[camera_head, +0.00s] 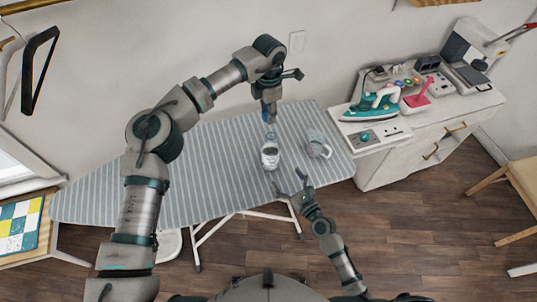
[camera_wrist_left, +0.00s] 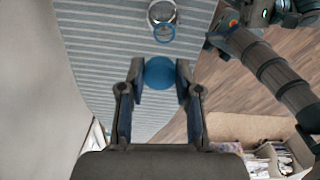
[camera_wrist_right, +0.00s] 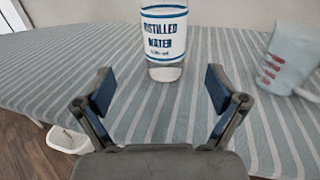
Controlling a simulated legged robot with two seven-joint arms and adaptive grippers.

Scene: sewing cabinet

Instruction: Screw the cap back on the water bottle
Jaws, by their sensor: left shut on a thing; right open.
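The water bottle (camera_head: 270,158) stands upright on the striped ironing board (camera_head: 205,160). In the right wrist view the clear bottle (camera_wrist_right: 164,42) has a white label reading "distilled water", and its top is out of frame. My left gripper (camera_head: 268,119) is shut on the round blue cap (camera_wrist_left: 160,73), above and a little behind the bottle. In the left wrist view the cap is apart from the bottle's neck, which has a blue ring (camera_wrist_left: 164,33). My right gripper (camera_wrist_right: 160,88) is open and empty in front of the bottle, its fingers spread and not touching it.
A pale measuring jug (camera_head: 318,147) stands right of the bottle. A teal iron (camera_head: 371,107) and sewing items sit on the white cabinet (camera_head: 400,150) at the right. The left part of the ironing board is clear. A wall lies behind the board.

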